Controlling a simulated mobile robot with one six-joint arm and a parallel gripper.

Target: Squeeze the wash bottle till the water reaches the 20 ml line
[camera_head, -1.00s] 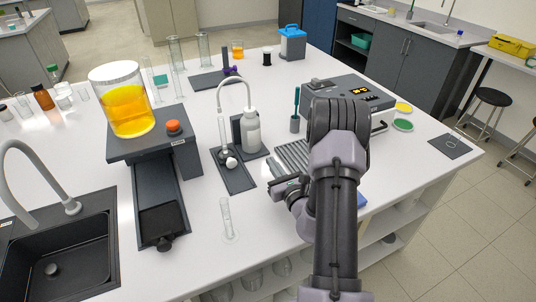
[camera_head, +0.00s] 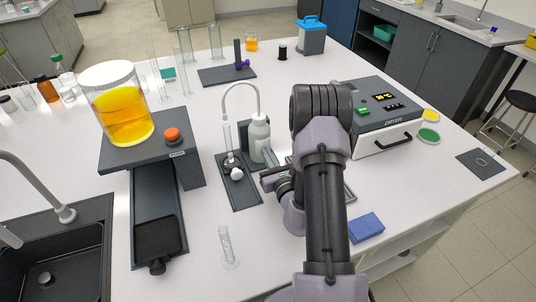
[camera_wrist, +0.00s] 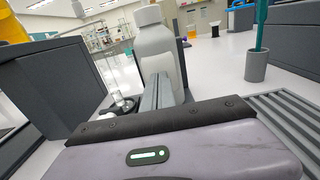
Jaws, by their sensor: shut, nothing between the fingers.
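The white wash bottle (camera_head: 259,142) stands upright on a dark stand, its curved spout arching left over a narrow clear cylinder (camera_head: 228,136). The cylinder's water level and its 20 ml line are too small to read. My gripper (camera_head: 264,182) is in front of the bottle, to the near side. In the wrist view, the shut fingers (camera_wrist: 160,92) point at the bottle (camera_wrist: 157,50), overlapping its lower body; nothing is between them. I cannot tell whether they touch it. The bottle's base is hidden behind the fingers.
A white bulb (camera_head: 237,174) sits on the dark mat near the cylinder. Another glass cylinder (camera_head: 226,246) stands at the front. A dryer (camera_head: 378,118) and a blue block (camera_head: 366,228) are to the right. The yellow-liquid tank (camera_head: 121,116) and sink are left.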

